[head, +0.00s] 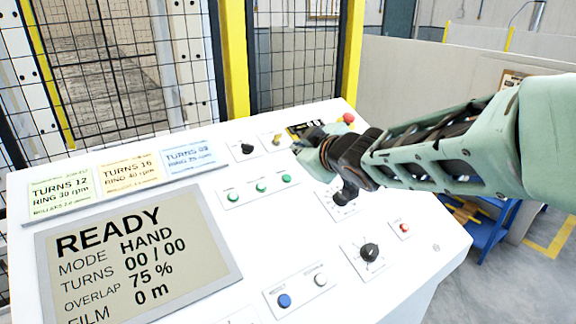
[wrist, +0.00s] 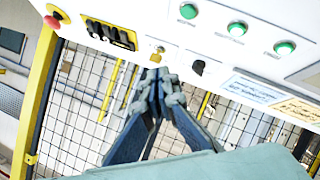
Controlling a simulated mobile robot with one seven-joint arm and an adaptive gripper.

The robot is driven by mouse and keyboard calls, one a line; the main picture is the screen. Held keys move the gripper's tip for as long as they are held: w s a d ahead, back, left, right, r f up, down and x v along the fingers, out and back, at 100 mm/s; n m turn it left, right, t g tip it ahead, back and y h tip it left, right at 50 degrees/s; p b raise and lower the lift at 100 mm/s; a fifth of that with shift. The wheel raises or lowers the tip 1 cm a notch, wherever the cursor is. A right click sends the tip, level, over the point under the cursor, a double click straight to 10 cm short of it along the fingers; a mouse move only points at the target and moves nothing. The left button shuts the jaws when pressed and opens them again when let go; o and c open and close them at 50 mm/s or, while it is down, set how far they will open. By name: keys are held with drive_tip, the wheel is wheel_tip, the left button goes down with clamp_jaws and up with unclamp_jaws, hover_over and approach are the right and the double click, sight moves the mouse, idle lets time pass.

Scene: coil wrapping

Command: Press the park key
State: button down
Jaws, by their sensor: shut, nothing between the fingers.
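The sloping white control panel (head: 215,262) carries several push buttons, and their labels are too small to read, so I cannot tell which is the park key. Three green buttons (head: 261,187) sit in a row on a plate; they also show in the wrist view (wrist: 237,29). A blue button (head: 284,300) and a white button (head: 320,280) share a plate near the front. A red button (head: 404,227) is at the right. My gripper (wrist: 157,76) is shut and empty, with its fingertips close to a brass switch (wrist: 157,49). I cannot tell whether they touch it.
A ready screen (head: 135,255) and three coloured cards (head: 130,174) lie at left. A red stop button (head: 348,118) is at the back. Mesh fencing (head: 290,65) stands behind.

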sight(287, 178)
drive_tip(key=shift+w+a+f+b, duration=0.3)
drive_tip(key=shift+w+f+b, duration=0.15)
drive_tip(key=shift+f+b, duration=0.6)
drive_tip(key=shift+w+a+f+b, duration=0.4)
drive_tip(key=shift+f+b, duration=0.3)
drive_tip(key=shift+f, duration=0.7)
drive_tip(key=shift+w+a+f+b, duration=0.2)
drive_tip(key=shift+w+f+b, duration=0.3)
drive_tip(key=shift+f+b, duration=0.55)
drive_tip(key=shift+f, duration=0.2)
drive_tip(key=shift+w+a+f, duration=0.1)
drive_tip(key=shift+w+f, duration=0.05)
drive_tip(key=shift+f, duration=0.15)
